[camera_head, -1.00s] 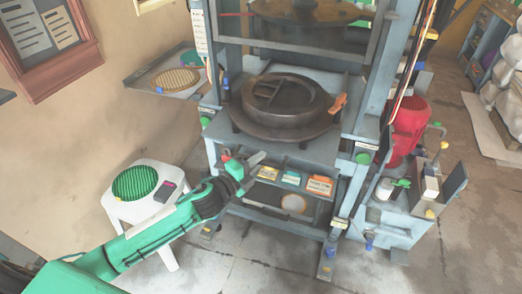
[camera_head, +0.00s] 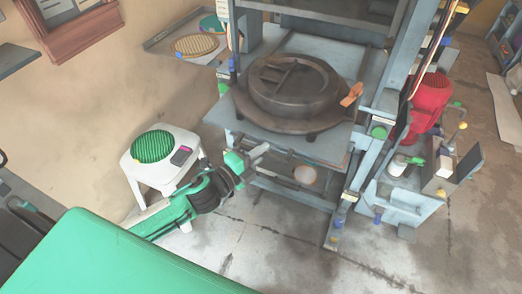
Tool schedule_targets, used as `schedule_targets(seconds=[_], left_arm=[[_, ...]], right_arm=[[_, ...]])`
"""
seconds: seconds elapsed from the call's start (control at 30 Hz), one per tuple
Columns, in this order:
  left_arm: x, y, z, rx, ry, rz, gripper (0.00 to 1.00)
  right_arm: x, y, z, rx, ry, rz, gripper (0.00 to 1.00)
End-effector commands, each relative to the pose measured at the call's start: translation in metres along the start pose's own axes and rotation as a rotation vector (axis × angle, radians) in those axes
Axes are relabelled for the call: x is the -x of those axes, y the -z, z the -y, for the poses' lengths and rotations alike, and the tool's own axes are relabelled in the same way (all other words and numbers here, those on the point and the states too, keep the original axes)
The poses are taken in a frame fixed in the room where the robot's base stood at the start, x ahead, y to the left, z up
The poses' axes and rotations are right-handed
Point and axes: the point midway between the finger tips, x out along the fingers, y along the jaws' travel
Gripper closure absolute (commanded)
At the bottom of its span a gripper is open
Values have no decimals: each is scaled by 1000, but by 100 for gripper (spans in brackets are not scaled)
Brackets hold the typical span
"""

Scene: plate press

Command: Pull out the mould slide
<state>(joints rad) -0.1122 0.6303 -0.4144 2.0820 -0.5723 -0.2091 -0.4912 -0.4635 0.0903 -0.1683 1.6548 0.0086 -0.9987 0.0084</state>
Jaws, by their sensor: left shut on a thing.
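The mould slide (camera_head: 330,146) is a flat grey plate at the front of the press, and it juts out towards me. The dark round mould (camera_head: 312,92) sits on it, with an orange piece (camera_head: 351,94) at its right side. My left gripper (camera_head: 258,152) is at the slide's front edge, left of its middle, and is shut on the slide's front. The exact grip is small and partly hidden by the gripper itself. My right gripper is not in view.
A white stool (camera_head: 150,173) with a green ribbed disc (camera_head: 153,146) stands left of my left gripper. A side shelf (camera_head: 160,40) holds a yellow patterned disc (camera_head: 194,45). A red motor (camera_head: 428,100) stands right of the press. The floor in front is clear.

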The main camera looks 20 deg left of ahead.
Motion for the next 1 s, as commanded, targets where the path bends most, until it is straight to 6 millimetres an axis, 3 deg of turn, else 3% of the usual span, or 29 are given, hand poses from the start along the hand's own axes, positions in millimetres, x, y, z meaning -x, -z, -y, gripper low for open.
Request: schedule_targets(seconds=[0.07, 0.1, 0.17, 0.57, 1.0], left_arm=[[0, 0, 0, 0, 0, 0, 100], [0, 0, 0, 0, 0, 0, 85], [0, 0, 0, 0, 0, 0, 78], [6, 0, -1, 1, -1, 0, 78], [62, 0, -2, 1, -3, 1, 78]], right_arm=[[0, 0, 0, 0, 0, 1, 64], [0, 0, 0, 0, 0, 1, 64], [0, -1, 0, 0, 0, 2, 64], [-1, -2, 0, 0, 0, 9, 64], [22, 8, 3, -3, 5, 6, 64]])
